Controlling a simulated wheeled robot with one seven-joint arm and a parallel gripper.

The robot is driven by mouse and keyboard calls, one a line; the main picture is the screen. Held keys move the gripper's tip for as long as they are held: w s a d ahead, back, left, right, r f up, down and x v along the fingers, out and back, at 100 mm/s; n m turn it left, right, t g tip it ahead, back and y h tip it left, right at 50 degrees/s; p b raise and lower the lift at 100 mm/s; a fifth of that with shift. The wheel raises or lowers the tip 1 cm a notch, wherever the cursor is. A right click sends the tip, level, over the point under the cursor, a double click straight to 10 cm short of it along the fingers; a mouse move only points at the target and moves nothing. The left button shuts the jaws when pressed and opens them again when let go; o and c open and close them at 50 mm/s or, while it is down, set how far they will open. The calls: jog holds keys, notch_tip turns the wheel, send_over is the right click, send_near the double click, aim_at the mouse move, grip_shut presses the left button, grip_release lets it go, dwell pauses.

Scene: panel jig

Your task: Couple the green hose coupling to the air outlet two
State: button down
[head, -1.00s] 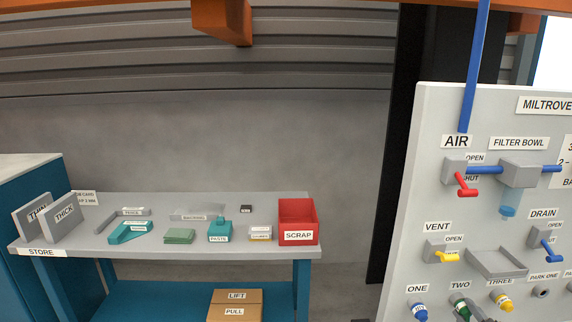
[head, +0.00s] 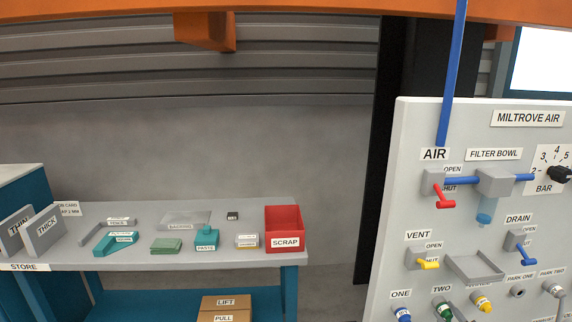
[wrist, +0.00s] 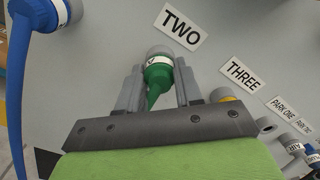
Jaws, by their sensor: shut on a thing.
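The green hose coupling (wrist: 158,76) is between the fingers of my gripper (wrist: 158,82), which is shut on it. Its head end is at the grey round air outlet two (wrist: 160,51), next to the TWO label (wrist: 181,27). I cannot tell whether it is fully seated. In the head view the green coupling (head: 443,311) shows at the bottom edge, under the TWO label (head: 441,288). My gripper is not clearly visible there.
A blue coupling (head: 403,315) is at outlet one and a yellow one (head: 481,303) at outlet three, close on either side. A drain tray (head: 473,267) juts out above. Red (head: 445,203) and yellow (head: 428,264) valve levers stick out from the panel (head: 400,200).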

jog(key=shift+r+m+p, duration=0.15)
jog(key=shift+m+p, duration=0.75)
jog(key=shift+m, duration=0.5)
jog(key=shift+m+p, duration=0.65)
jog(key=shift+m, duration=0.25)
jog(key=shift+m+p, duration=0.9)
jog(key=shift+m, duration=1)
jog(key=c, duration=0.7)
grip_release()
jog(key=shift+s, duration=0.1)
jog(key=s+p, duration=0.2)
jog(key=s, duration=0.6)
jog(key=shift+s+d, duration=0.1)
jog(key=shift+s, duration=0.25)
